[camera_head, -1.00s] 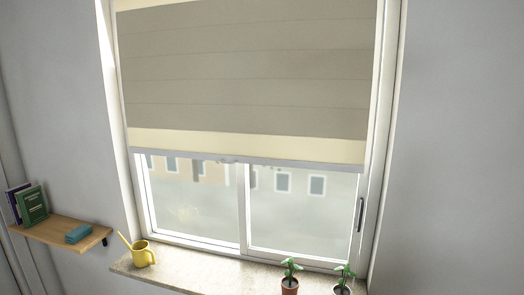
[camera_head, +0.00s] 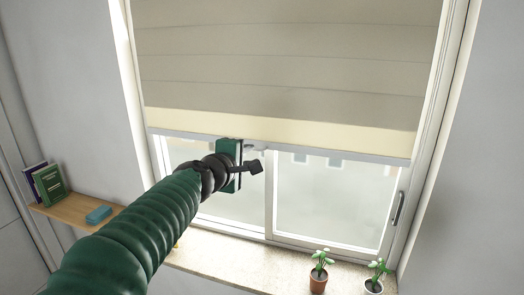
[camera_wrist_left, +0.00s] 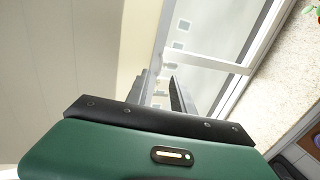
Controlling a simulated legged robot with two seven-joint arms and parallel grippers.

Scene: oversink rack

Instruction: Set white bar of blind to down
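The roller blind (camera_head: 290,60) hangs partway down the window with a cream lower band. Its white bar (camera_head: 345,155) runs along the bottom edge, level with the upper part of the panes. A small handle (camera_head: 257,150) sits at the bar's middle. My left gripper (camera_head: 256,167) is at this handle, just below the bar; my arm hides part of the window. In the left wrist view, the fingers (camera_wrist_left: 163,93) are apart, with the bar's line (camera_wrist_left: 160,50) running towards the gap. Contact cannot be told. My right gripper is out of view.
The sill (camera_head: 235,258) holds two potted plants (camera_head: 319,270) at the right. A wooden shelf (camera_head: 75,208) with books (camera_head: 48,185) is on the left wall. A dark window handle (camera_head: 398,208) is on the right frame. The panes below the bar are clear on the right.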

